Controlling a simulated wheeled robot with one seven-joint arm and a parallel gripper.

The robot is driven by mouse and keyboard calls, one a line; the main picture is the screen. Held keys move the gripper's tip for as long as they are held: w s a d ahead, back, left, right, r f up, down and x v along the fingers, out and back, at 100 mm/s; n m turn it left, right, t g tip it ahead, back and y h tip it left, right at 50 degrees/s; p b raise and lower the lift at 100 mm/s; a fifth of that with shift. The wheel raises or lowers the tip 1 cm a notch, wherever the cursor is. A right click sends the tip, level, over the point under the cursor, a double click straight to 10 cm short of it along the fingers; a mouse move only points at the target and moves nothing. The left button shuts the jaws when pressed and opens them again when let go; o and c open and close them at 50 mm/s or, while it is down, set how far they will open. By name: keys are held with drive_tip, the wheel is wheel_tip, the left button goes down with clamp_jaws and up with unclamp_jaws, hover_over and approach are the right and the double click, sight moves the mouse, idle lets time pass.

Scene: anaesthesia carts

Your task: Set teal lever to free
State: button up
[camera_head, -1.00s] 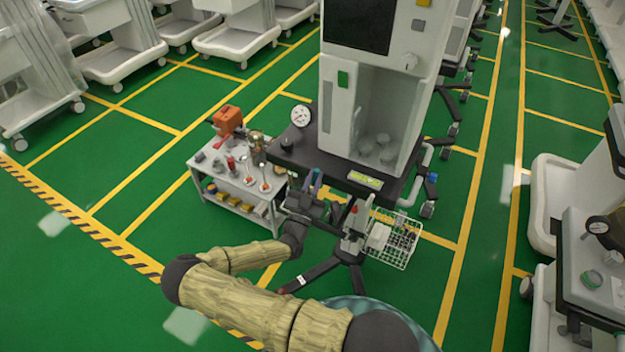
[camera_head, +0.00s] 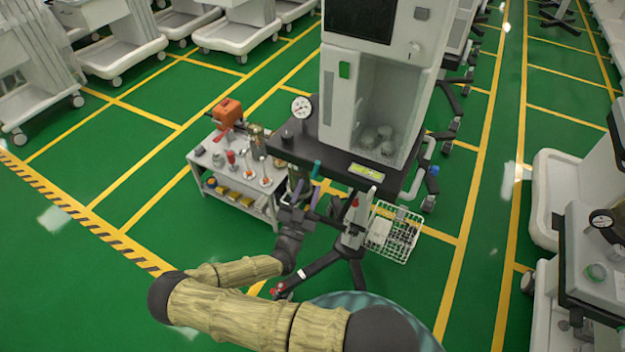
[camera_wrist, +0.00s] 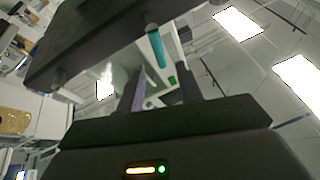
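The teal lever (camera_head: 315,170) is a short bar just below the front left edge of the dark cart shelf (camera_head: 345,172). In the wrist view the teal lever (camera_wrist: 157,48) hangs at a slant from a round knob under a dark slab. A purple lever (camera_head: 298,188) is beside it; in the wrist view the purple lever (camera_wrist: 139,90) lies near the left finger. My gripper (camera_head: 297,205) is just below the levers. In the wrist view my gripper (camera_wrist: 157,92) has its two dark fingers apart. The teal lever appears beyond the fingertips; contact is not clear.
A low grey table (camera_head: 225,180) with an orange device (camera_head: 228,111) and several small parts stands left of the cart. A white wire basket (camera_head: 395,232) hangs at the right. Dark cart legs (camera_head: 330,262) spread below. Green floor at the left is open.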

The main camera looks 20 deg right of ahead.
drive_tip(key=b+v, duration=0.2)
drive_tip(key=v, duration=0.9)
drive_tip(key=shift+s, duration=0.1)
drive_tip(key=s+d+r+m+g+y+p, duration=0.3)
drive_tip(key=s+m+g, duration=0.5)
drive_tip(key=m, duration=0.9)
drive_tip(key=s+r+m+g+y+p, duration=0.1)
drive_tip(key=s+r+m+g+y, duration=0.3)
drive_tip(key=m+g, duration=1.1)
drive_tip(key=w+a+r+m+t+y+p, duration=0.1)
drive_tip(key=r+m+t+y, duration=0.3)
drive_tip(key=r+m, duration=0.5)
drive_tip(key=w+a+r+m+t+y+p, duration=0.1)
drive_tip(key=a+r+m+t+y+p, duration=0.2)
drive_tip(key=r+m, duration=0.7)
drive_tip(key=m+t+y, duration=0.2)
drive_tip(key=m, duration=0.7)
drive_tip(key=shift+a+r+m, duration=0.2)
drive_tip(key=shift+r+m, duration=0.15)
drive_tip(key=shift+m, duration=0.05)
